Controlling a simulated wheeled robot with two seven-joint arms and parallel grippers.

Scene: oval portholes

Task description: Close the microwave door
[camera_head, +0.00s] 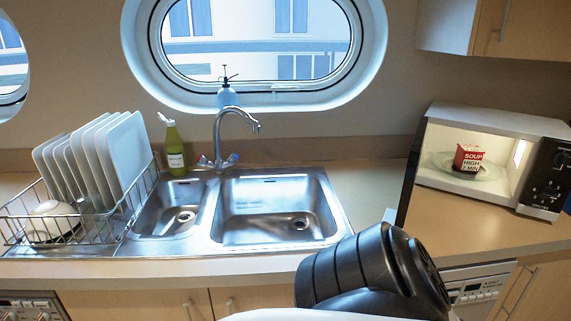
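The microwave (490,120) stands on the counter at the right, with a white top and a dark control panel on its right side. Its door (409,185) is open and shows almost edge-on as a thin dark panel at the left side of the cavity. The lit interior holds a red and white soup box (468,158) on a glass turntable plate. A black jointed link of my own arm is at the bottom centre, apart from the microwave in the picture. Neither of my grippers shows.
A double steel sink (275,212) with a faucet (218,135) is in the middle. A dish rack (75,215) with several white plates is at the left. A green bottle (174,150) and a spray bottle (228,96) stand behind. Counter in front of the microwave is clear.

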